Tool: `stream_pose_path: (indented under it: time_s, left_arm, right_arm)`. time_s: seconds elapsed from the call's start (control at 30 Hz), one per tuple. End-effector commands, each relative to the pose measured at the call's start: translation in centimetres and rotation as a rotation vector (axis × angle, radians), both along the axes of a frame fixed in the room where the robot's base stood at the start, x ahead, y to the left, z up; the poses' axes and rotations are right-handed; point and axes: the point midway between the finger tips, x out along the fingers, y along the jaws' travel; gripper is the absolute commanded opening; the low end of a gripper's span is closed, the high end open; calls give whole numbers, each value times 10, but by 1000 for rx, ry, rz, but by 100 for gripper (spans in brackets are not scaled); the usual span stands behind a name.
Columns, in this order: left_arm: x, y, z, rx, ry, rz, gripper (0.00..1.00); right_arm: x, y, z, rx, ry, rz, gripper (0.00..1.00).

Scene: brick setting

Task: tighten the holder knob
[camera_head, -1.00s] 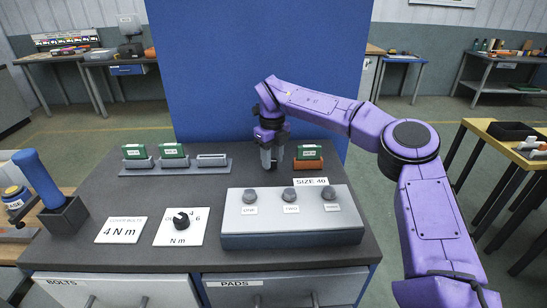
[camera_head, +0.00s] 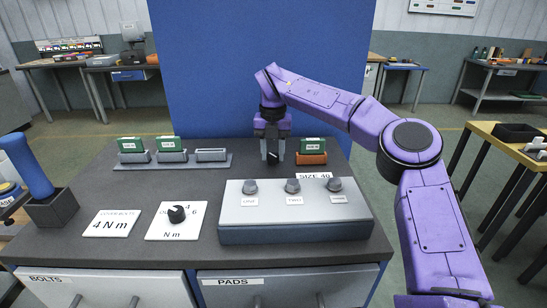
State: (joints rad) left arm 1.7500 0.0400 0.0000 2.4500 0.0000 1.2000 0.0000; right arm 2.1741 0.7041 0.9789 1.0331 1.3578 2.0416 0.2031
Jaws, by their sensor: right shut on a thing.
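My right gripper (camera_head: 272,157) points down at the back of the dark bench top. Its two grey fingers are closed on a small black knob (camera_head: 272,156), mostly hidden between them. Just right of it stands an orange holder (camera_head: 311,158) with a green, labelled piece (camera_head: 313,144) upright in it. Whether the knob joins the holder is hidden by the fingers. My left gripper is not in view.
A grey box with several knobs (camera_head: 292,234) stands in front of the gripper. A grey rack (camera_head: 210,158) with green pieces and one empty slot is at left.

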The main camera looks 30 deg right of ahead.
Motion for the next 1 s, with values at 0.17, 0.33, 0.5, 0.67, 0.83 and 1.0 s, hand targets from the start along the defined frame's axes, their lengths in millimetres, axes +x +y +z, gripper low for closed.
stream_pose_path:
  time_s: [0.17, 0.33, 0.5, 0.67, 0.83, 1.0]
  left_arm:
    - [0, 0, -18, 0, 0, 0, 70]
    - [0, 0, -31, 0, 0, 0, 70]
    - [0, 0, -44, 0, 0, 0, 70]
    - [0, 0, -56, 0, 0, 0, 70]
    - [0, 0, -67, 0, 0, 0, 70]
    - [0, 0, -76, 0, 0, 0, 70]
  right_arm:
    - [1, -3, -3, -6, -11, -169, 9]
    - [1, -4, -2, -5, -12, -331, 9]
    - [1, -4, -3, -5, -11, -494, 9]
    - [1, -5, -3, -4, -11, -647, 9]
    - [1, -5, -2, -4, -13, -800, 9]
    - [1, -5, -2, -4, -11, -930, 9]
